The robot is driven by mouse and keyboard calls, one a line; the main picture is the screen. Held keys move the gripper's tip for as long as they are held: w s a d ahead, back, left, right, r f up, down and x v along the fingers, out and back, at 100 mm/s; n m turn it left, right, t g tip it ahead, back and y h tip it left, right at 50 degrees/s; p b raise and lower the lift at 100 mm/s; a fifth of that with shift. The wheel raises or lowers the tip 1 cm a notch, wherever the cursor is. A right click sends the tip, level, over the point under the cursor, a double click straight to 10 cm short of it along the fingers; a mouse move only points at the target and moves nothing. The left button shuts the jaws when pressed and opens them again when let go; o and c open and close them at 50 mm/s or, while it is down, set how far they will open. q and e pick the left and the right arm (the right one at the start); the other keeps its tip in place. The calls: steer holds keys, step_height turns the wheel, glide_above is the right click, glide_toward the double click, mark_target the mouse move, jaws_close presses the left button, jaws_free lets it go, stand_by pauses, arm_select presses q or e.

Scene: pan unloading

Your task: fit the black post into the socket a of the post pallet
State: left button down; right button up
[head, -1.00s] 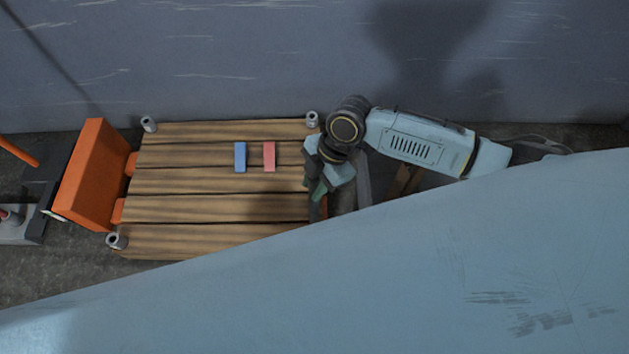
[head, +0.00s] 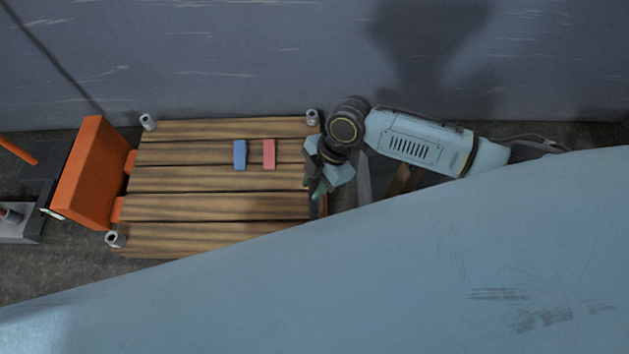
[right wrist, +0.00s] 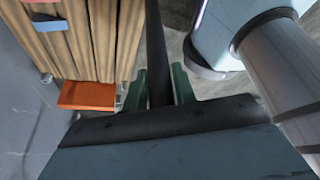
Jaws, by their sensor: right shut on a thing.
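The black post (right wrist: 157,60) is held between the two green fingers of my right gripper (right wrist: 160,86) in the right wrist view. The gripper is shut on it, and the post runs away from the fingers. In the head view my right gripper (head: 318,190) is at the right edge of the wooden post pallet (head: 190,208); the post cannot be made out clearly there. Grey sockets show at the pallet's far left (head: 148,122), far right (head: 312,117) and near left (head: 116,239) corners. No label tells which is socket a. My left gripper is not in view.
A blue block (head: 240,154) and a red block (head: 269,154) lie on the pallet. An orange block-like part (head: 90,175) adjoins its left end. A grey wall (head: 220,60) stands behind. A large pale blue surface (head: 350,280) hides the pallet's near right corner.

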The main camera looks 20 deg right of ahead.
steer(key=shift+f+b, duration=0.45)
steer(key=shift+f, duration=0.35)
stand_by(0.4)
steer(key=o, duration=1.1)
steer(key=p+v, duration=0.4)
steer(key=v, duration=0.9)
steer(key=shift+r+p, duration=0.2)
steer(key=shift+p, duration=0.2)
